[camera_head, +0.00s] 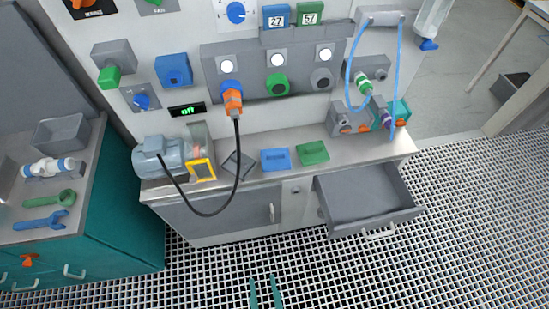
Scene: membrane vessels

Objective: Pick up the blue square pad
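The blue square pad (275,159) lies flat on the metal counter, between a dark grey square piece (239,164) and a green square pad (313,152). Small markings on the blue pad are too blurred to read. My gripper (264,283) shows at the bottom edge as two teal fingers. They stand apart with nothing visible between them, over the floor grating and well in front of the counter. The rest of the gripper is out of frame.
An open empty drawer (366,197) juts out below the counter's right part. A black cable hangs from the orange plug (232,100) in front of the counter, left of the blue pad. A grey motor (160,158) stands left. The grated floor (330,270) is clear.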

